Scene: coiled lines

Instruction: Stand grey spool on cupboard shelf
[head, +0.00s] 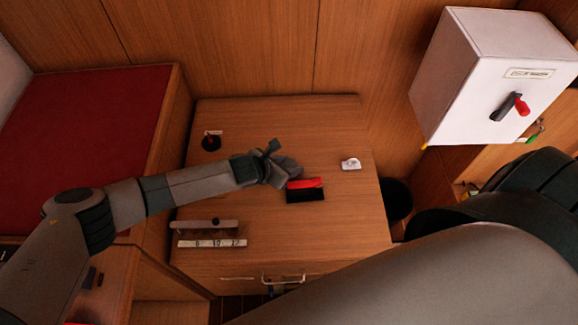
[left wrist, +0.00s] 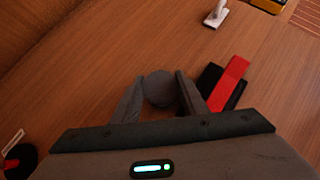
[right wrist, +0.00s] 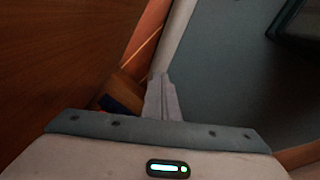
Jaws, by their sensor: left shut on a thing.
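My left gripper (left wrist: 158,96) is shut on the grey spool (left wrist: 158,87), whose round end shows between the two fingers. In the head view this gripper (head: 281,170) is over the middle of the wooden desk (head: 330,225), and the spool is hard to tell from the grey fingers. I cannot tell whether the spool touches the desk. My right gripper (right wrist: 161,98) shows its fingers together with nothing seen between them; it is hidden in the head view. A white wall cupboard (head: 480,85) with a red-tipped handle (head: 510,106) is at upper right. Its shelf is not visible.
A red and black block (head: 305,190) lies close beside my left gripper. A white item (head: 350,164), a dark round item (head: 211,142) and a numbered strip (head: 212,243) are on the desk. A red-topped bunk (head: 80,140) is at left.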

